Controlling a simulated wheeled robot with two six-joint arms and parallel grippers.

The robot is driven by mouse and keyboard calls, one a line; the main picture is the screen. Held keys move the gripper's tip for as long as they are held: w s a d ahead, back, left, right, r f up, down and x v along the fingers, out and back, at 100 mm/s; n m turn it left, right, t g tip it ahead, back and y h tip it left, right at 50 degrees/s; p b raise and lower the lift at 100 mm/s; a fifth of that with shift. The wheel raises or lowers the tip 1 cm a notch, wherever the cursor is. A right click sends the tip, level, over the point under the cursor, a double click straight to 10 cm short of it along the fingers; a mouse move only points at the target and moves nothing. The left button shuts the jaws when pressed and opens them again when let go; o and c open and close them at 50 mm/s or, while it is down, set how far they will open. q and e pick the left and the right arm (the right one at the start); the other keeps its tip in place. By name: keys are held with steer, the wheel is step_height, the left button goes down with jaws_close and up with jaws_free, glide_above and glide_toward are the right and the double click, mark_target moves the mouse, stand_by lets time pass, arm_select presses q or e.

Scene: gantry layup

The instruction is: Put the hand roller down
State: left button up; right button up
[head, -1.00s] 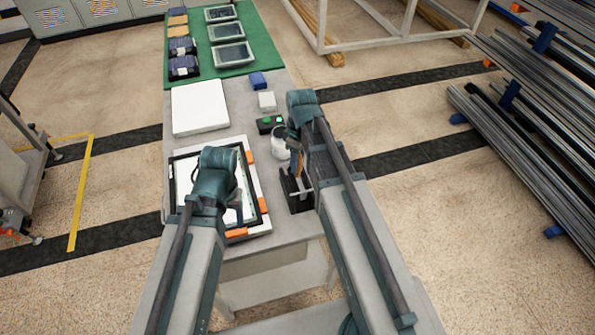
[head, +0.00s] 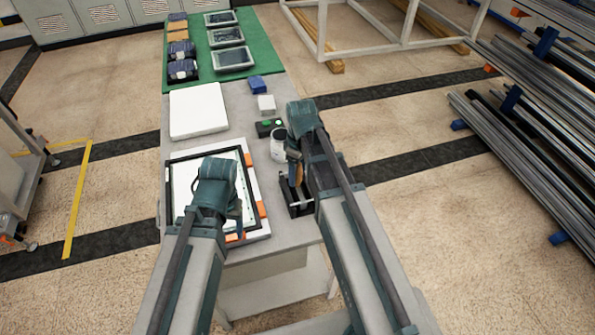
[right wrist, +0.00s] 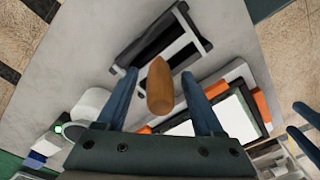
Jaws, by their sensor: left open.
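The hand roller's wooden handle (right wrist: 160,88) stands between my right gripper's two blue fingers in the right wrist view, with a visible gap on each side. My right gripper (right wrist: 160,80) is open around it. The handle points up from a black stand (right wrist: 150,40) on the table; it also shows in the head view (head: 297,177), below my right wrist. Whether the roller's lower end rests fully in the stand is hard to tell. My left gripper (head: 236,228) is open over the near right part of the black frame (head: 172,190), partly hidden by its own wrist.
Orange clamps (head: 261,210) line the frame's right side. A white cup (head: 277,150), a green-buttoned box (head: 266,130), a white block (head: 266,104) and a blue block (head: 257,84) stand further back. A white panel (head: 197,110) lies behind the frame. The table's right edge is close.

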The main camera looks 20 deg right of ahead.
arm_select(q)
steer(key=shift+r, duration=0.2)
arm_select(e)
steer(key=shift+r, duration=0.2)
steer(key=r+p, duration=1.2)
steer(key=shift+d, duration=0.25)
arm_select(q)
step_height(320, 180, up, 12)
arm_select(e)
steer(key=s+a+m+h, duration=0.1)
steer(key=s+a+m, duration=0.4)
steer(key=s+a, duration=0.6)
steer(key=s, duration=0.3)
steer(key=shift+s+m+h, duration=0.15)
steer(key=shift+m+h, duration=0.15)
arm_select(q)
steer(key=shift+f, duration=0.1)
